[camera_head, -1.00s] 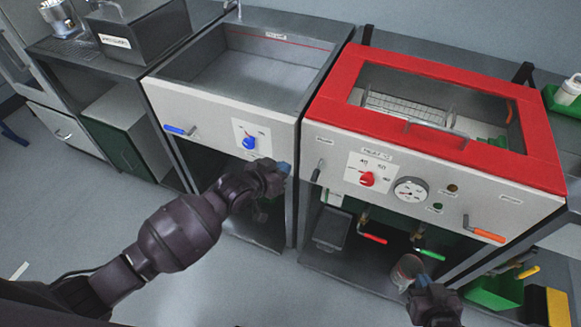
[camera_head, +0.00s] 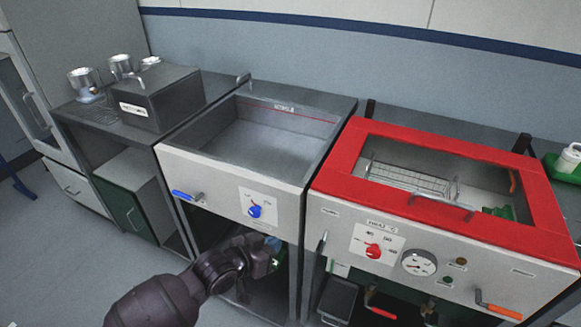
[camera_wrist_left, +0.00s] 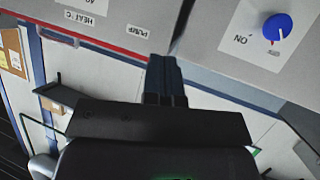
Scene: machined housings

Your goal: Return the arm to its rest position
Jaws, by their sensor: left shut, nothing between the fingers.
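My left gripper (camera_head: 272,246) is in front of the left sink unit, below its blue knob (camera_head: 255,211), with the dark arm coming in from the lower left. In the left wrist view the gripper fingers (camera_wrist_left: 164,75) are together, with nothing between them. The blue knob also shows in the left wrist view (camera_wrist_left: 277,27), to the right of the fingers. Whether the fingertips touch the unit cannot be told. My right gripper is not in view.
The open grey basin (camera_head: 183,141) stands behind the gripper. To its right is the red-framed unit (camera_head: 340,165) with a red knob (camera_head: 373,251), a gauge (camera_head: 419,262) and an orange handle (camera_head: 498,311). A dark box (camera_head: 160,98) stands on the left counter. Floor at left is clear.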

